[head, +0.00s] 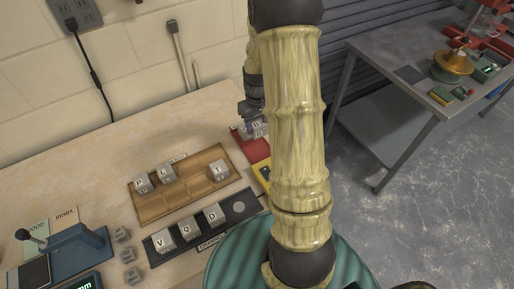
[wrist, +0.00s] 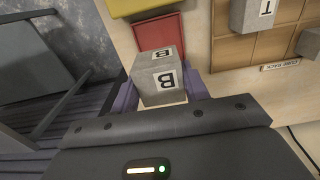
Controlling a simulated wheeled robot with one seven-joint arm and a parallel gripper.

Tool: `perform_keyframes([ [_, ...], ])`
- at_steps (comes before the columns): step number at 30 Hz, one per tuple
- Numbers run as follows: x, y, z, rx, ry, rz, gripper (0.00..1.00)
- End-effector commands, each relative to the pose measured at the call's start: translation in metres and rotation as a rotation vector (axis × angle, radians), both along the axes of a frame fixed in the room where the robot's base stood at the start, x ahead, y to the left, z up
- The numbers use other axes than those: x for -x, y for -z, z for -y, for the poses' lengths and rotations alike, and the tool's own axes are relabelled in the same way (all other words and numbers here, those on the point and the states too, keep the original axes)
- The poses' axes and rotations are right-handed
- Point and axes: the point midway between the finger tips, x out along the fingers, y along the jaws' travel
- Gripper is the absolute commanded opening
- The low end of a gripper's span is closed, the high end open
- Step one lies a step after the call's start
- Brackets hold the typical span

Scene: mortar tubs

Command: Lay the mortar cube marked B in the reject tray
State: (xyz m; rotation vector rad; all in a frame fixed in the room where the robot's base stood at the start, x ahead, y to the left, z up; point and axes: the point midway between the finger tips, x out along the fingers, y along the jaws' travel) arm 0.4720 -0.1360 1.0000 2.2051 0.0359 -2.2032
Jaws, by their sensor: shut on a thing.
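The grey mortar cube marked B (wrist: 158,72) is between the purple finger pads of my gripper (wrist: 160,90) in the wrist view, with a B label on its top and on one side. My gripper is shut on it. The red reject tray (wrist: 172,28) shows just beyond and around the cube. In the head view my gripper (head: 250,112) and the cube (head: 257,130) are at the red tray (head: 258,150), partly hidden by my arm. I cannot tell whether the cube touches the tray floor.
A yellow tray (head: 262,174) adjoins the red one. A wooden cube rack (head: 155,208) holds several cubes, including P and T. A dark channel rack (head: 162,256) holds V, Q and D. A blue lever device (head: 75,252) and loose cubes (head: 130,255) stand at left.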

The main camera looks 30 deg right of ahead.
Motion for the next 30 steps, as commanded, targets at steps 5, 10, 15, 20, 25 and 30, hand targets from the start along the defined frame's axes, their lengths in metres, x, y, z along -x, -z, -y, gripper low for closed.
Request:
perform_keyframes([
  [5, 0.001, 0.022, 0.000, -0.002, 0.000, -0.006, 0.15],
  [10, 0.001, 0.049, 0.000, -0.001, 0.000, -0.004, 0.15],
  [15, 0.000, 0.057, 0.000, 0.000, 0.000, 0.000, 0.15],
  [20, 0.000, 0.057, 0.000, 0.000, 0.000, 0.000, 0.15],
  [25, 0.001, 0.065, 0.000, -0.001, 0.000, -0.003, 0.15],
  [30, 0.001, 0.087, 0.000, -0.002, 0.000, -0.004, 0.15],
])
